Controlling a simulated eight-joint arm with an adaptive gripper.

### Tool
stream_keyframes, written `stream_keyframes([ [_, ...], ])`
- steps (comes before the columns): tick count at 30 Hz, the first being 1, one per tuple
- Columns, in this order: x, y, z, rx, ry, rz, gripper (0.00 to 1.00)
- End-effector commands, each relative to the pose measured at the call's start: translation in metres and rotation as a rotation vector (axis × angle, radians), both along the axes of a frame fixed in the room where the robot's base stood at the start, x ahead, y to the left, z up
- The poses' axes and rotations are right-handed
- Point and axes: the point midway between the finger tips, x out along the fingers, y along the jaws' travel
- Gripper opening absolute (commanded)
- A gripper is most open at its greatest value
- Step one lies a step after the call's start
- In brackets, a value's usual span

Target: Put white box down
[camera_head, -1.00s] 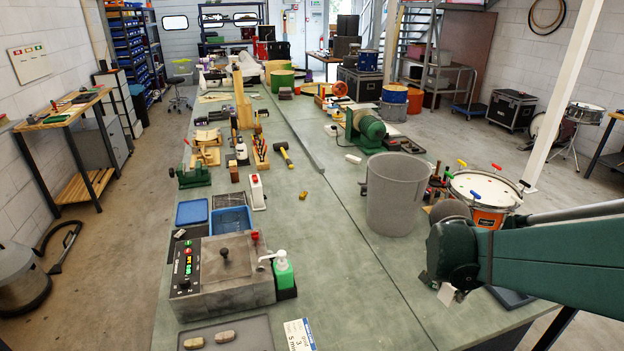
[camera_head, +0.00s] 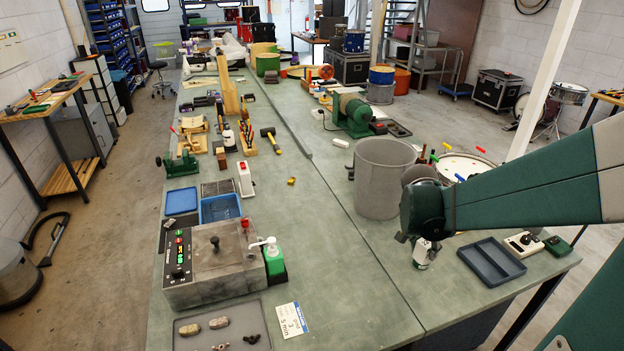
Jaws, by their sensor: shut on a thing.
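My gripper (camera_head: 419,246) is at the right of the bench, in front of the grey bin and left of the dark blue tray. It points down and is shut on a small white box (camera_head: 425,254), which shows green and dark marks low down. The fingers and my arm hide part of the box. I cannot tell whether its underside touches the green-grey bench top (camera_head: 355,290) or hangs just above it.
The dark blue tray (camera_head: 491,262) lies empty to the right, with a white device with dark knobs (camera_head: 523,244) beyond it. The tall grey bin (camera_head: 380,185) stands just behind my gripper. An orange-sided drum (camera_head: 463,168) is partly behind my arm. Bench left of my gripper is clear.

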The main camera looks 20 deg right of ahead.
Motion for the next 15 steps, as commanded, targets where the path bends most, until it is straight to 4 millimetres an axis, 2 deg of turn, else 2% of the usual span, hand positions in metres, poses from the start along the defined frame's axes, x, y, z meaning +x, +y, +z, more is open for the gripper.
stream_keyframes([
  [1, 0.011, -0.001, 0.004, 0.000, 0.000, 0.009, 0.12],
  [15, 0.095, -0.002, 0.006, 0.000, -0.001, 0.077, 0.12],
])
